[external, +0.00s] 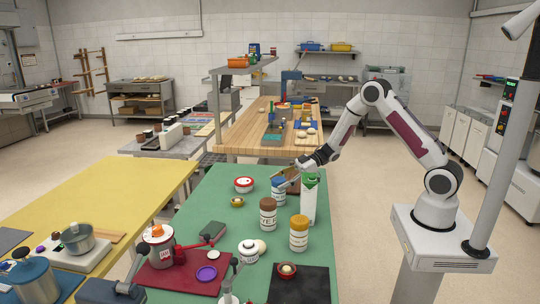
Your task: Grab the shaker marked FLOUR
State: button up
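Several labelled shakers stand upright on the green tabletop (200,215). One has a brown lid (268,214), one an orange lid (299,234), one a blue body (278,190), and a small white one (248,251) stands nearer the front. The print on their labels is too small to read surely, so I cannot tell which is marked FLOUR. My gripper (288,177) reaches in from the right, at the blue shaker's top in the picture. Whether it touches that shaker is unclear. Its fingers are too small to show whether they are open or shut.
A tall white container with a green top (309,203) stands close to my gripper's right. A red-lidded tin (244,184) and a small brass bowl (237,202) are to the left. A red mat (160,278) and a black mat (312,286) lie in front.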

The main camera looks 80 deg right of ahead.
jog(key=c, duration=0.9)
jog(key=shift+c, duration=0.2)
jog(key=shift+r, duration=0.2)
jog(key=shift+r, duration=4.85)
